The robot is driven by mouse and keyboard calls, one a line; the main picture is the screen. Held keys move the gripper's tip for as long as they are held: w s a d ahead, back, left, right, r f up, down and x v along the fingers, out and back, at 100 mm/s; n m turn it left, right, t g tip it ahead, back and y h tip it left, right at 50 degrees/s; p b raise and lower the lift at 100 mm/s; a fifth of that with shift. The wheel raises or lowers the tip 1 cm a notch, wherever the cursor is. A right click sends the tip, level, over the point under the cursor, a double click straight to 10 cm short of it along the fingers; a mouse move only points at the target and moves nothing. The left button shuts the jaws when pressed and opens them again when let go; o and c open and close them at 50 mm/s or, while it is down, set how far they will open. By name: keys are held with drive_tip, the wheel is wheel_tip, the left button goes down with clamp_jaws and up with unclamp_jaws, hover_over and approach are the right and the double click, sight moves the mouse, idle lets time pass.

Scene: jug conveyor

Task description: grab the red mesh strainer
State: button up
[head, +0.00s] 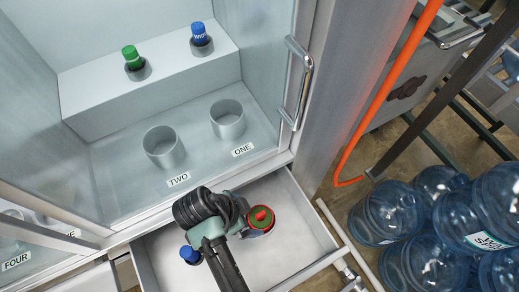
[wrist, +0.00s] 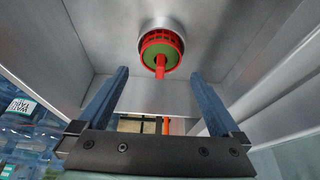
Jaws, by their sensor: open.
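The red mesh strainer (head: 261,219) is in the open drawer, just right of my gripper in the head view. In the wrist view the strainer (wrist: 161,48) sits at the top centre, seated in a round metal holder, with a green centre and a red handle pointing towards me. My gripper (wrist: 160,74) is open and empty, its two blue fingers on either side of the line to the handle. It appears apart from the strainer. In the head view my arm hides part of the drawer and most of the fingers.
The drawer (head: 312,240) has low walls around the strainer. A blue-capped item (head: 189,254) stands left of my arm. Above is a cabinet with empty cups (head: 228,120) and a door handle (head: 299,82). Large water jugs (head: 388,212) stand at the right.

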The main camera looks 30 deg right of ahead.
sight(258, 215)
drive_tip(key=x, duration=0.8)
drive_tip(key=shift+w+d, duration=0.1)
drive_tip(key=shift+d, duration=0.2)
drive_tip(key=shift+r, duration=0.15)
drive_tip(key=c, duration=1.2)
